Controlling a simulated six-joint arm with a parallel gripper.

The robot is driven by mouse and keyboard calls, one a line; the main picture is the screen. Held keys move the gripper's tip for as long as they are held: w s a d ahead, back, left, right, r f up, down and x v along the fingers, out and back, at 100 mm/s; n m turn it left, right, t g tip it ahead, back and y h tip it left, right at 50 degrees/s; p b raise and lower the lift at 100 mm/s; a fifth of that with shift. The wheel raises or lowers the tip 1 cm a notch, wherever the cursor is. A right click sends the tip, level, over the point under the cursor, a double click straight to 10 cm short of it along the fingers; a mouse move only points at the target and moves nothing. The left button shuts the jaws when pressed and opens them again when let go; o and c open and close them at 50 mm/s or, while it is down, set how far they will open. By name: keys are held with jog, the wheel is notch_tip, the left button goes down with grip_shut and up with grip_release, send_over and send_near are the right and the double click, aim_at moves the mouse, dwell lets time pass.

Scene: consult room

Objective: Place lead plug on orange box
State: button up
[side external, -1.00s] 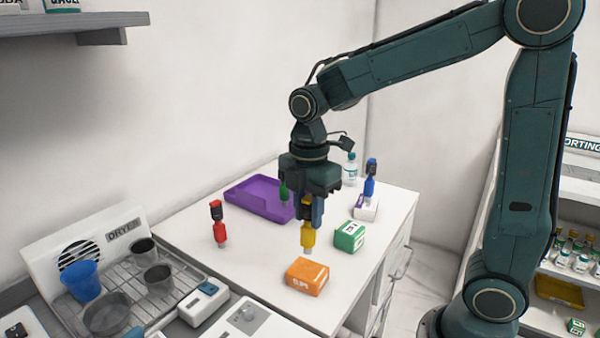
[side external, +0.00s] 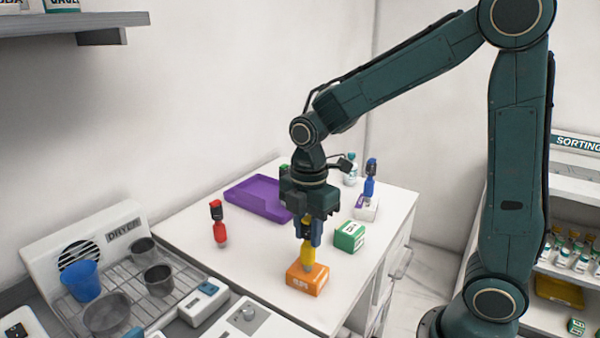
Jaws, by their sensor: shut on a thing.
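My gripper (side external: 308,232) is shut on a yellow lead plug (side external: 308,253) with a dark top, held upright. The plug's lower end is at the top of the orange box (side external: 307,280); I cannot tell whether it touches. The orange box sits on the white table near its front edge. A red plug (side external: 219,226) stands upright to the left. A blue plug (side external: 370,182) stands on a white and purple box (side external: 366,208) at the back right. A green plug (side external: 284,169) is mostly hidden behind my gripper.
A green box (side external: 349,237) is close on the right of my gripper. A purple tray (side external: 252,193) and a small bottle (side external: 351,169) are behind. A drying rack with cups (side external: 82,281) stands at the left. The table between the red plug and orange box is clear.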

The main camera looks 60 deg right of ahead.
jog(key=o, duration=1)
jog(key=shift+f, duration=0.1)
jog(key=shift+c, duration=0.2)
notch_tip(320, 180, up, 12)
jog(key=shift+r, duration=0.2)
jog(key=shift+s+r+m, duration=0.1)
jog(key=shift+s+m, duration=0.2)
jog(key=shift+s, duration=0.05)
jog(key=s+d+f+m+t, duration=0.1)
jog(key=s+m+t, duration=0.4)
jog(key=s+m, duration=0.9)
jog(key=shift+f+m+t, duration=0.3)
jog(key=shift+f+m, duration=0.25)
jog(key=shift+m, duration=0.25)
